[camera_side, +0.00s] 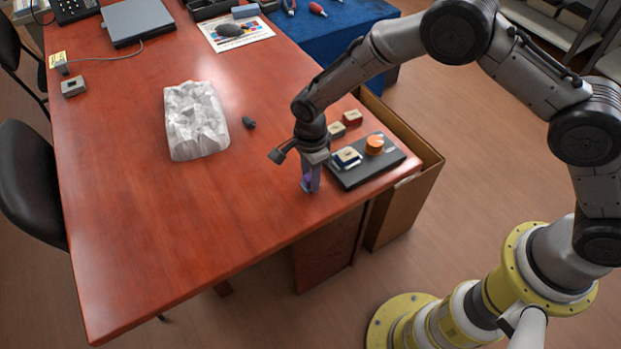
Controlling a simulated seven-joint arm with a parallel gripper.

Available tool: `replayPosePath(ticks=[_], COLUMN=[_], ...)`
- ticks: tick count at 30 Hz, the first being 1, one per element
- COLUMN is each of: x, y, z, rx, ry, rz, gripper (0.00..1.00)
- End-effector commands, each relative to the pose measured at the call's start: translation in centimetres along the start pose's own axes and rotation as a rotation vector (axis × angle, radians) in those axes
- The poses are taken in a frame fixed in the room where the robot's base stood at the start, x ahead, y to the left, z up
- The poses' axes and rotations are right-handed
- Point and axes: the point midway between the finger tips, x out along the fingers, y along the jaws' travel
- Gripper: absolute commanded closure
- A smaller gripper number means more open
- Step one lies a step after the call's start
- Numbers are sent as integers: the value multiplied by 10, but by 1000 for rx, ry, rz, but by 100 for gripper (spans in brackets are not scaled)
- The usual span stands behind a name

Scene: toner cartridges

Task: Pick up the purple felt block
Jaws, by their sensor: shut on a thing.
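My gripper (311,177) points down over the red-brown table near its right edge, just left of a dark tray. A small purple block (308,183) shows between its fingers, and the gripper is shut on it. The fingers hide much of the block. The block is at or close to the table top; I cannot tell whether it touches.
The dark tray (376,170) holds an orange round piece (374,144) and a pale-topped block (347,157). Two small blocks, one red (352,118), lie behind it. A crumpled white bag (196,120) and a dark lump (249,122) lie left. The front table is clear.

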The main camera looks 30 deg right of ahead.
Motion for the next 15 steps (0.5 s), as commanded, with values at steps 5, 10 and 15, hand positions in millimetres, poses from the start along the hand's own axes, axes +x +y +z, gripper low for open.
replayPosePath(ticks=[5, 10, 15], x=[-27, -59, -89], y=[2, 26, 58], z=[-1, -13, -29], rx=[0, 0, 0], ry=[-2, -2, 0], rz=[-4, -5, 0], gripper=[100, 100, 100])
